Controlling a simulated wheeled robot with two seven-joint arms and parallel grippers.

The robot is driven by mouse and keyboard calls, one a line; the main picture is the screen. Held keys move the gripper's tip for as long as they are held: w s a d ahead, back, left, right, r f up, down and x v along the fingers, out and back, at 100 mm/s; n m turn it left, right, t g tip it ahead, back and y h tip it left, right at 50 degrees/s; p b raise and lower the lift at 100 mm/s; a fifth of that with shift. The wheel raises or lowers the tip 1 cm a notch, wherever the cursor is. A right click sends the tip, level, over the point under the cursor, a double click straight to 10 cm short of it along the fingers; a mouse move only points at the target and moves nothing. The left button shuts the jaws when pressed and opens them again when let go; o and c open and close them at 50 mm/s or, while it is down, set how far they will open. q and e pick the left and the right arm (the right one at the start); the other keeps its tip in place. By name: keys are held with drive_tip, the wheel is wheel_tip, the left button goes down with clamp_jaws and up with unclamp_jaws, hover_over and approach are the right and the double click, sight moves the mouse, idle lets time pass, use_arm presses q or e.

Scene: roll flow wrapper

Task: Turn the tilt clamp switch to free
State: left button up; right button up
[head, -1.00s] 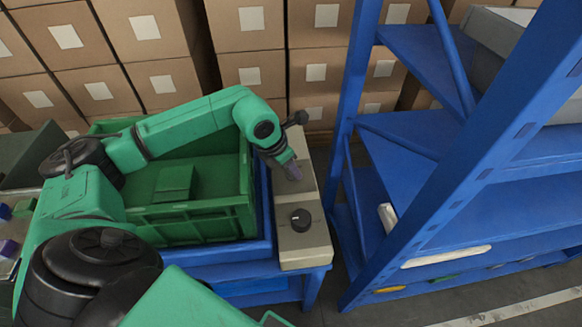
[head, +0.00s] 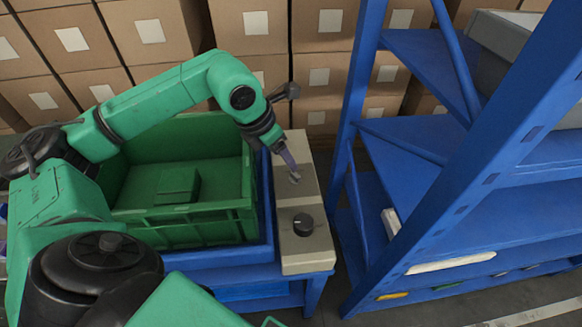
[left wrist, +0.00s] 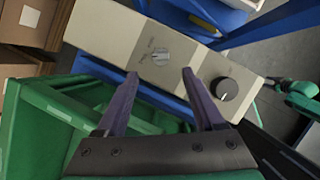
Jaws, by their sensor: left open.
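The tilt clamp switch is a small grey rotary knob (left wrist: 160,57) with a pale pointer mark, on the beige control box (left wrist: 105,32). Small labels are printed beside it, too small to read surely. In the head view the switch (head: 295,178) is partly hidden by my left gripper (head: 289,163). My left gripper (left wrist: 160,74) is open and empty, its two purple fingers pointing at the box. In the left wrist view the knob shows just beyond the gap between the fingertips, and contact cannot be told. My right gripper is not seen.
A black dial (head: 303,224) sits on the same box, nearer the front; it also shows in the wrist view (left wrist: 224,88). A green crate (head: 190,212) stands left of the box on a blue table (head: 318,290). A blue shelf rack (head: 450,210) stands close on the right.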

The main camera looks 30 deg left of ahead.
use_arm(q)
drive_tip(key=v, duration=0.5)
drive_tip(key=shift+s+r, duration=0.15)
drive_tip(key=shift+r, duration=0.15)
